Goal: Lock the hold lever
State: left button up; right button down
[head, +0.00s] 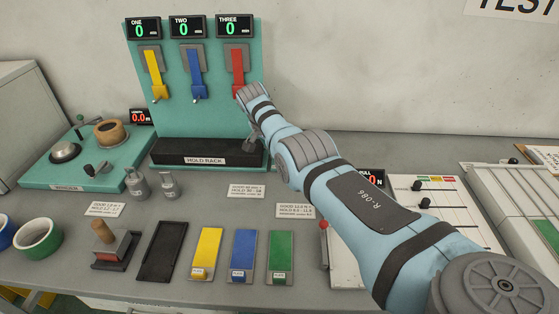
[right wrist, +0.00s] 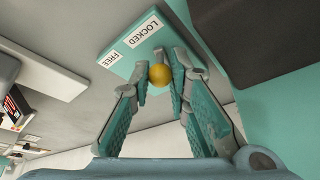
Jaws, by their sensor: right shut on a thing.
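The hold lever's yellow ball knob (right wrist: 159,75) shows in the right wrist view between the fingertips of my right gripper (right wrist: 168,82), which is shut on it. Behind it is a teal plate (right wrist: 165,52) with a LOCKED label (right wrist: 143,33) and a FREE label (right wrist: 109,57). The knob appears below the LOCKED label, but I cannot tell which position the lever is in. In the head view my right arm reaches to the right end of the hold rack (head: 205,152) and covers the lever. My left gripper is not in view.
A teal board (head: 215,110) carries yellow, blue and red levers under three displays. A rewinder (head: 95,150) is at left; a slider panel (head: 440,205) is at right.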

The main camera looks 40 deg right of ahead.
jog(key=shift+f, duration=0.1)
jog(key=c, duration=1.9)
grip_release()
jog(key=o, duration=0.4)
jog(key=shift+w, duration=0.1)
jog(key=v, duration=1.2)
jog(key=shift+d, duration=0.1)
jog(key=shift+w, duration=0.1)
